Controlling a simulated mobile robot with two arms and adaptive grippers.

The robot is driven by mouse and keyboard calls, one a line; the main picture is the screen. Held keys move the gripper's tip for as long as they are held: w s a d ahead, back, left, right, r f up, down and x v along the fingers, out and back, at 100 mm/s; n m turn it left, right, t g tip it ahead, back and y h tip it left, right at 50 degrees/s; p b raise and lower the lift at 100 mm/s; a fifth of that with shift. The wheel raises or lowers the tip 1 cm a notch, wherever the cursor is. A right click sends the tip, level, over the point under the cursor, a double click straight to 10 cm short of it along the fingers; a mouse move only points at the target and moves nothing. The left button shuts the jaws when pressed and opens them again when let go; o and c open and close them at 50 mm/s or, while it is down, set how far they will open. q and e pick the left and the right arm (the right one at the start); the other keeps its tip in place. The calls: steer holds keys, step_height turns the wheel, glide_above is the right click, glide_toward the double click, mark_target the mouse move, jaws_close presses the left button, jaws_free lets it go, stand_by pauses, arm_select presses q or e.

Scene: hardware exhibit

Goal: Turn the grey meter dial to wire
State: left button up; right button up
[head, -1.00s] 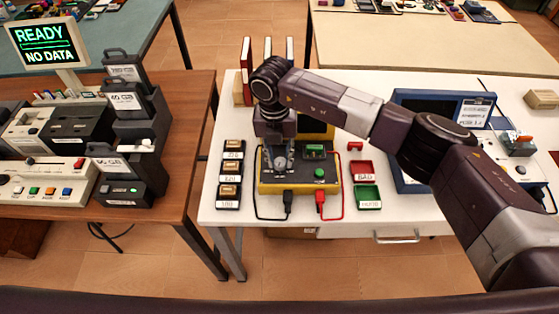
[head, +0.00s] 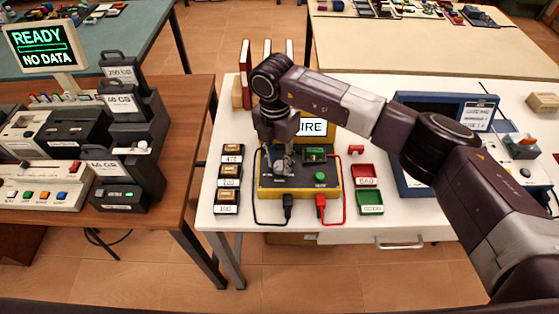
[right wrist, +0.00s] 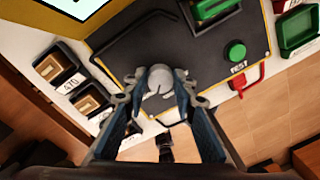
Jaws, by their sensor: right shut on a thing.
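The meter is a yellow box with a dark top plate (head: 313,181) on the white table. Its grey round dial (right wrist: 160,82) with a pointer line shows between my fingertips in the right wrist view. My right gripper (head: 279,160) reaches down over the left part of the plate and is shut on the dial; it also shows in the right wrist view (right wrist: 160,88). The meter's upright display (head: 312,127) shows the letters "IRE"; my arm hides its left part. My left gripper is not in view.
A green part (head: 315,154) sits in the meter's holder, above a green TEST button (head: 320,178). Red (head: 365,174) and green (head: 370,201) trays stand to the right. Several labelled boxes (head: 229,175) stand to the left. Black and red leads run along the front.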

mark_target(277, 164)
stand_by(0.3)
steer(key=o, duration=1.2)
steer(key=shift+c, duration=0.2)
steer(key=shift+r, duration=0.15)
step_height(277, 164, up, 12)
steer(key=shift+w+a, duration=0.2)
steer(key=shift+a, duration=0.1)
steer(key=shift+s+f, duration=0.1)
steer(key=shift+f, duration=0.15)
